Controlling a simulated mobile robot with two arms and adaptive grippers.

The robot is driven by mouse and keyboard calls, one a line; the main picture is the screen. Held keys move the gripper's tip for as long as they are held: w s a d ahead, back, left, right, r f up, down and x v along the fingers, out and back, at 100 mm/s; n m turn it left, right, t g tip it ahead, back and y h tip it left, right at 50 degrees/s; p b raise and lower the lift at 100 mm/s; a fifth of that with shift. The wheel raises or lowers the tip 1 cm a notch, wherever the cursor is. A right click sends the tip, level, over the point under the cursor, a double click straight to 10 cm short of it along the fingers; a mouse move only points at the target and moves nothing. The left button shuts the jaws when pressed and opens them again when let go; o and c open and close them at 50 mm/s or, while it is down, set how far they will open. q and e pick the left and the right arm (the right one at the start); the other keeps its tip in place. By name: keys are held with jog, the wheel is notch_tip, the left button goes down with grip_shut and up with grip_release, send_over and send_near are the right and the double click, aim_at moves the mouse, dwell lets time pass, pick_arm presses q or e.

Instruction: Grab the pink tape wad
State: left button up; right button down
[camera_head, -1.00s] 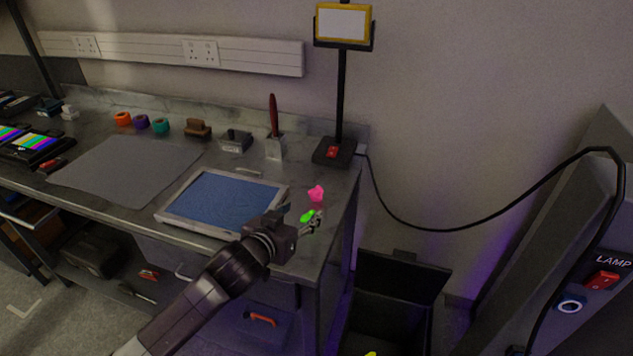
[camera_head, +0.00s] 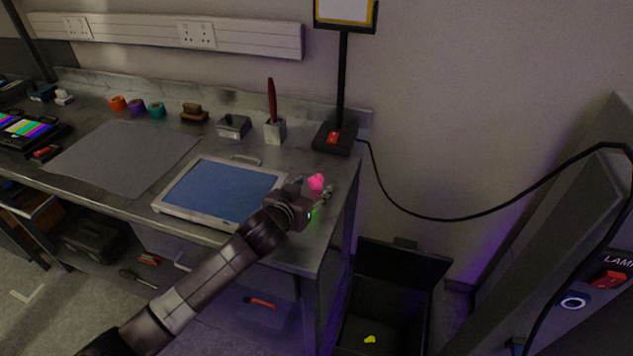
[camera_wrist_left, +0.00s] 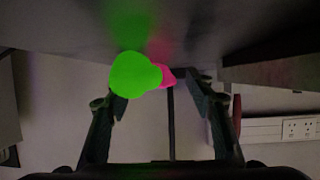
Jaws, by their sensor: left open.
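The pink tape wad (camera_head: 316,181) lies on the workbench near its right end, just beyond my left gripper's fingertips. It also shows in the left wrist view (camera_wrist_left: 168,76), partly hidden behind a green wad (camera_wrist_left: 134,75). The green wad is nearer the camera there and overlaps the finger at the left. In the head view only a sliver of green (camera_head: 313,213) shows below the gripper. My left gripper (camera_head: 313,188) is open and empty, with its fingers spread on either side of the pink wad's direction. Whether it touches either wad cannot be told. My right gripper is not in view.
A blue-topped framed screen (camera_head: 222,191) lies left of the gripper. A lamp base (camera_head: 334,138) and a brush holder (camera_head: 274,131) stand behind. The bench's right edge is close. An open black bin (camera_head: 392,303) with a yellow wad (camera_head: 370,339) stands below.

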pick_arm(q)
jog(key=shift+w+d+f, duration=0.15)
jog(key=shift+w+f, duration=0.05)
jog(key=shift+w, duration=0.3)
jog(key=c, duration=0.9)
jog(key=shift+c, duration=0.2)
